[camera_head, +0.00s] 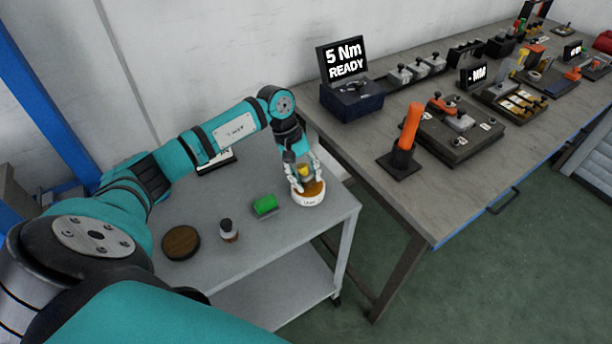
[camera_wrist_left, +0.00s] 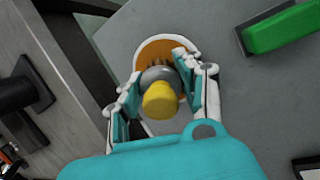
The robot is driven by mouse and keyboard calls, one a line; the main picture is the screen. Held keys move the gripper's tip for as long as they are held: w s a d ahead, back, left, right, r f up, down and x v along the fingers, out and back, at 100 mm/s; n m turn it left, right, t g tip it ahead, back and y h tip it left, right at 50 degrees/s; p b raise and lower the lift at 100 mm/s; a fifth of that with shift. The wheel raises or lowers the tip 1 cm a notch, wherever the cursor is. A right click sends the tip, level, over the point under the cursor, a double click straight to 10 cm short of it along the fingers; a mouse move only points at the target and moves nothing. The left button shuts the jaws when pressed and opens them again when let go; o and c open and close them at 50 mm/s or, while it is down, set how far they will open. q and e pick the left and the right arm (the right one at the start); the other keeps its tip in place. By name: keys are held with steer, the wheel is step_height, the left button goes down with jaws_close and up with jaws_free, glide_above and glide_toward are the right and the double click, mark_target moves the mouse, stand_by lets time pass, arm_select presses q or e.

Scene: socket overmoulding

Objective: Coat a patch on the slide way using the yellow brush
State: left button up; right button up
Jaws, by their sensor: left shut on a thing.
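My left gripper (camera_head: 304,176) points down over the right end of the grey cart top. It is shut on the yellow brush (camera_wrist_left: 160,98), whose yellow knob and grey collar show between the fingers in the left wrist view. The brush's bristles point into a white round pot (camera_head: 309,199) with an orange-brown inside; the pot also shows in the left wrist view (camera_wrist_left: 141,54). Whether the bristles touch the contents I cannot tell. I cannot identify the slide way for certain. My right gripper is not in view.
On the cart (camera_head: 205,280) stand a green block (camera_head: 264,205) on a dark base, a small dark-capped bottle (camera_head: 228,231) and a round brown disc (camera_head: 181,243). The workbench (camera_head: 350,140) at right holds a 5 Nm display (camera_head: 344,62), an orange-handled tool (camera_head: 409,126) and several fixtures.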

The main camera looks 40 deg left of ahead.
mark_target(306, 166)
arm_select(q)
steer(key=shift+s+f, duration=0.2)
steer(key=shift+f, duration=0.05)
steer(key=shift+w+r+p, duration=0.2)
steer(key=shift+r+p, duration=0.3)
steer(key=shift+r, duration=0.6)
steer(key=shift+r+p, duration=0.85)
steer(key=shift+r, duration=1.7)
